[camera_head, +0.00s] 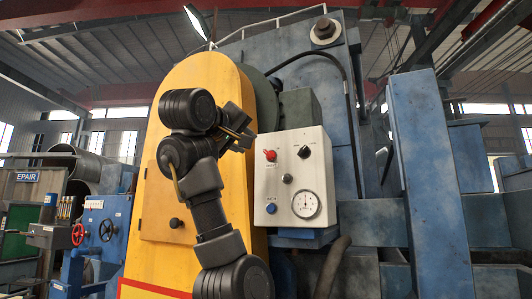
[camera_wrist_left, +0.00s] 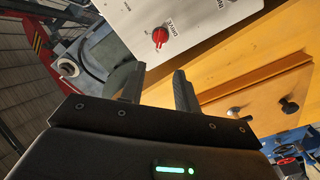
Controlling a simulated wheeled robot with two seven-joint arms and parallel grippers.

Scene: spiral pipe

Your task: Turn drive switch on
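The drive switch is a red knob (camera_head: 270,155) at the upper left of a white control panel (camera_head: 310,175) in the head view. In the left wrist view the red knob (camera_wrist_left: 160,38) sits beside a label reading DRIVE, beyond my fingertips. My left gripper (camera_head: 245,134) is raised just left of the panel's upper edge, in front of the yellow housing. In the left wrist view my left gripper (camera_wrist_left: 157,84) has its two dark fingers apart with nothing between them. It is not touching the knob. My right gripper is not in view.
The panel also carries a black selector (camera_head: 304,152), a silver button (camera_head: 287,179), a blue button (camera_head: 271,209) and a round gauge (camera_head: 306,205). A yellow housing (camera_head: 150,200) stands left of the panel. A tall blue beam (camera_head: 428,180) stands to the right.

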